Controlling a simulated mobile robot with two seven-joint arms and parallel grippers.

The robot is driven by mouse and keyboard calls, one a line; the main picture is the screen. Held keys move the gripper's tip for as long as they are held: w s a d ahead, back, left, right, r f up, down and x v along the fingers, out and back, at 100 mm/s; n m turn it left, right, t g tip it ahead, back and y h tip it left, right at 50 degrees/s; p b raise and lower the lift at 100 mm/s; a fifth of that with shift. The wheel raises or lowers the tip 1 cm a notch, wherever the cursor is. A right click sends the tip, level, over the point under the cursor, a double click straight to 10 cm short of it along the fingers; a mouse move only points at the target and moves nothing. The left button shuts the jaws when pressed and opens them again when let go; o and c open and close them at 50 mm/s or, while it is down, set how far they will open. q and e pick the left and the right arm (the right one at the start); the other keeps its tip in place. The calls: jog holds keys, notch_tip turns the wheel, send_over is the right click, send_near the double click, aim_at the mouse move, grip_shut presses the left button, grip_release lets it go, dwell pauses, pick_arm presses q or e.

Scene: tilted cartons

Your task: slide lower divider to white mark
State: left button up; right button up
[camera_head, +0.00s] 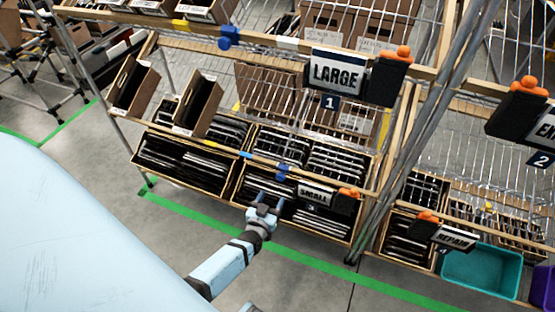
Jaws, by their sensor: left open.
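The lower divider (283,172) is a small blue clip on the lower wooden rail (225,147), just left of the SMALL sign. My right gripper is not in view.
The upper rail carries another blue divider (229,37), a LARGE sign (335,73) and a black-and-orange device (390,77). Tilted cartons (185,162) of dark items fill the lower shelf. A SMALL sign (314,195) hangs right of the divider. A teal bin (482,270) stands right.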

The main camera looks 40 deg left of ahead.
pick_arm(q)
jog(key=shift+p+v, duration=0.45)
jog(key=shift+v, duration=1.5)
jog(key=shift+r, duration=0.1)
